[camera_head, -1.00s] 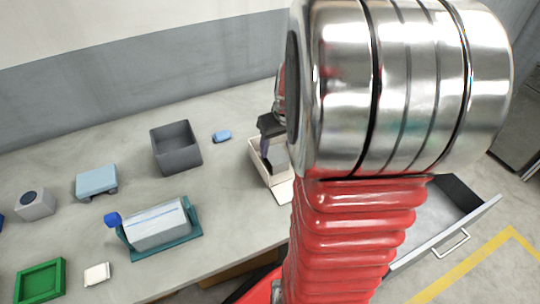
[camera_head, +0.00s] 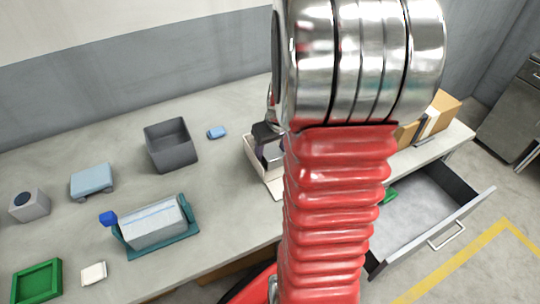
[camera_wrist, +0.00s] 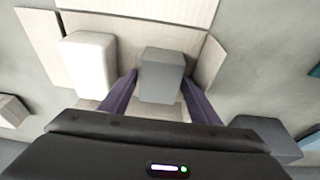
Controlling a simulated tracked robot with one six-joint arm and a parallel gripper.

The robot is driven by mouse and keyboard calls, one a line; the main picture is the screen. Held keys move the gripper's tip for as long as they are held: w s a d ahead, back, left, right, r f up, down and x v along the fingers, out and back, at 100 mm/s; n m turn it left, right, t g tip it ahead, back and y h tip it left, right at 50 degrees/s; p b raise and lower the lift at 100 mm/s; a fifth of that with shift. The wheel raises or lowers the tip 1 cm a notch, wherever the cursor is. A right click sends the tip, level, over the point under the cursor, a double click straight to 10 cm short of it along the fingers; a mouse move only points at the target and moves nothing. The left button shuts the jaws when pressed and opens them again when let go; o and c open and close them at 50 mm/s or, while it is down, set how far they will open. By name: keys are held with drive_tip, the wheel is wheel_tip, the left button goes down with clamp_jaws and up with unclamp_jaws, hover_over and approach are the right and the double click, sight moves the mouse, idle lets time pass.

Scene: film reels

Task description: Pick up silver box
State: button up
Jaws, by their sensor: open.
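The silver box (camera_wrist: 161,72) is a small grey block in the wrist view, standing inside a cream open container (camera_wrist: 210,60). My gripper (camera_wrist: 159,82) has its two purple fingers spread, one on each side of the silver box. Whether either finger touches it I cannot tell. A white rounded block (camera_wrist: 90,60) stands beside it on the left in the same container. In the head view the cream container (camera_head: 274,186) is partly hidden behind my red arm, and the silver box is mostly hidden there.
A dark grey bin (camera_head: 171,158) and a small blue object (camera_head: 217,132) stand left of the container. Further left are a pale blue cart (camera_head: 92,180), a teal holder (camera_head: 175,243) and a green tray (camera_head: 38,284). An open drawer (camera_head: 430,215) juts out at the right.

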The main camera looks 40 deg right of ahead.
drive_tip(key=shift+c, duration=0.7)
drive_tip(key=c, duration=0.7)
